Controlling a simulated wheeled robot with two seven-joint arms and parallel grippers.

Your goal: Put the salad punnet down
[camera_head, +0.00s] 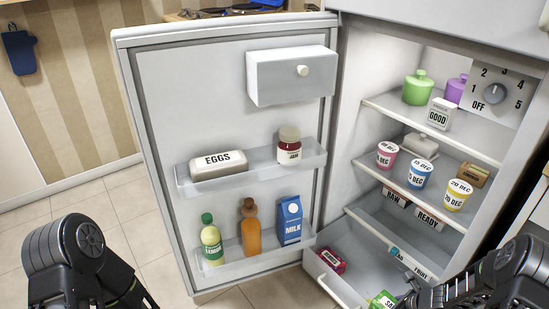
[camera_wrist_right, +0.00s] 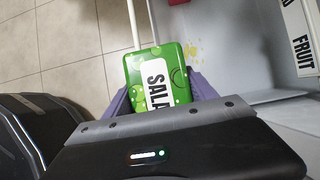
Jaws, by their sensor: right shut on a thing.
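The salad punnet (camera_head: 381,300) is green with a white label and shows at the bottom edge of the head view, partly cut off. In the right wrist view the salad punnet (camera_wrist_right: 157,77) fills the space between the purple fingers of my right gripper (camera_wrist_right: 160,98), which is shut on it. A white drawer rim (camera_wrist_right: 134,22) runs just beyond it there. In the head view the punnet is at the front of the pulled-out bottom drawer (camera_head: 338,286); I cannot tell whether it touches the drawer floor. My left arm shows at lower left; its gripper is out of view.
The fridge door (camera_head: 150,110) stands open at left with eggs, jam and bottles. A red packet (camera_head: 331,261) lies in the drawer. Shelves above hold several pots (camera_head: 419,173). The FRUIT label (camera_wrist_right: 301,52) is on the right in the wrist view.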

